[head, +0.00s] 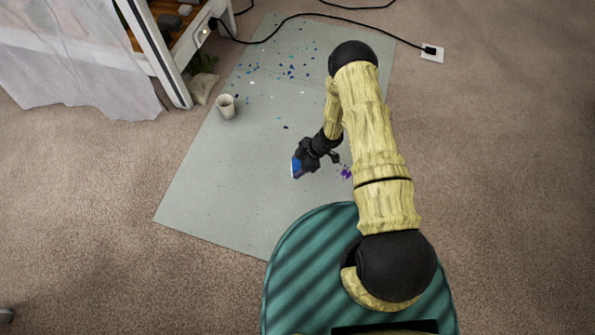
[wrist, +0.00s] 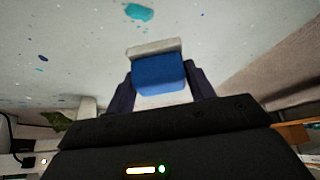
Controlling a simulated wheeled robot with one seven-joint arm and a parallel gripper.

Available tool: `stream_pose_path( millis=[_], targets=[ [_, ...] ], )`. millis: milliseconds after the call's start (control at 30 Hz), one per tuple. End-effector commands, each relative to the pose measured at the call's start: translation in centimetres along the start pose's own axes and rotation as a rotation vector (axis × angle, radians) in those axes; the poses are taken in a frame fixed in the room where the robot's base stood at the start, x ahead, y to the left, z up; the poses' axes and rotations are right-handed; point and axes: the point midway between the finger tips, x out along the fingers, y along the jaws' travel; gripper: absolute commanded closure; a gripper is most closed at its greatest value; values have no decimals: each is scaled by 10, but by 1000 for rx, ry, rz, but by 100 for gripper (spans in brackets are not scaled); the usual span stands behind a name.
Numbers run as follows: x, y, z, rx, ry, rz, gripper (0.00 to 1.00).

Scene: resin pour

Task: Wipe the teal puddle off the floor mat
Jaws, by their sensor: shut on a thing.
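My gripper (head: 303,161) is shut on a blue sponge (head: 296,167) and holds it over the grey floor mat (head: 215,185). In the wrist view the sponge (wrist: 160,76) sits between the two dark fingers, with a pale layer on its far face. A teal puddle (wrist: 139,12) lies on the mat beyond the sponge, near the top edge of the wrist view. It looks apart from the sponge. I cannot pick the puddle out clearly in the head view. Whether the sponge touches the mat is not clear.
A pale cup (head: 226,108) stands on the mat to the left. A purple patch (head: 346,173) lies right of my gripper. Small blue and teal specks dot the far mat. A black cable (head: 290,17) crosses its far end. A white-framed table (head: 160,55) stands at the upper left.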

Motion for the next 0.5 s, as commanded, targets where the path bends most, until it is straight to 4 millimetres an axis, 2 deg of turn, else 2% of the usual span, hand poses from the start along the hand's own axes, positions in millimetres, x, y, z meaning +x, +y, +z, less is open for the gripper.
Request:
stream_pose_path(
  millis=[33,500],
  targets=[
    [5,-2,3,-12,0,-6,65],
    [9,-2,4,-18,0,-9,65]
  ],
)
